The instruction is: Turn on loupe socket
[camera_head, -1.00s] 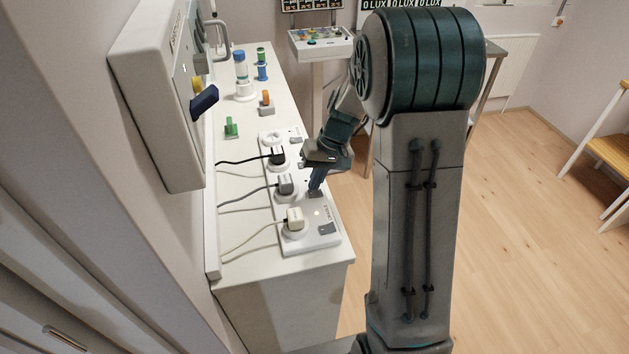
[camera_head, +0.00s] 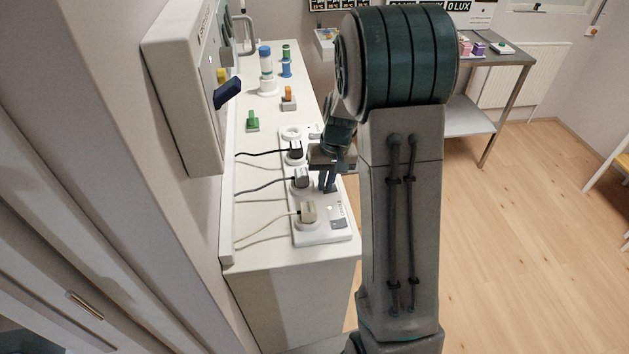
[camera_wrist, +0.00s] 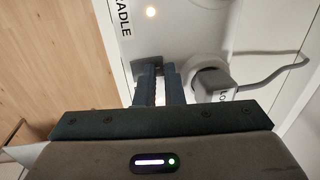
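A white power strip (camera_head: 312,238) lies on the white counter with several plugs in it. A grey plug (camera_head: 302,178) sits in its middle part. In the wrist view this plug (camera_wrist: 213,84) carries a label whose visible letters read "LO". My gripper (camera_head: 327,188) points down over the strip, just right of that plug. In the wrist view its two dark fingers (camera_wrist: 159,72) are close together with a narrow light gap between them. They hide the switch area beside the plug, and I cannot tell whether the tips touch it. A lit lamp (camera_wrist: 151,12) shows near the "CRADLE" label.
A pale plug (camera_head: 307,211) and a grey switch (camera_head: 338,223) are at the near end of the strip. A black plug (camera_head: 295,151) is farther back. Cables run left. A wall box (camera_head: 180,95) with a dark blue handle (camera_head: 227,93) overhangs the counter's left side.

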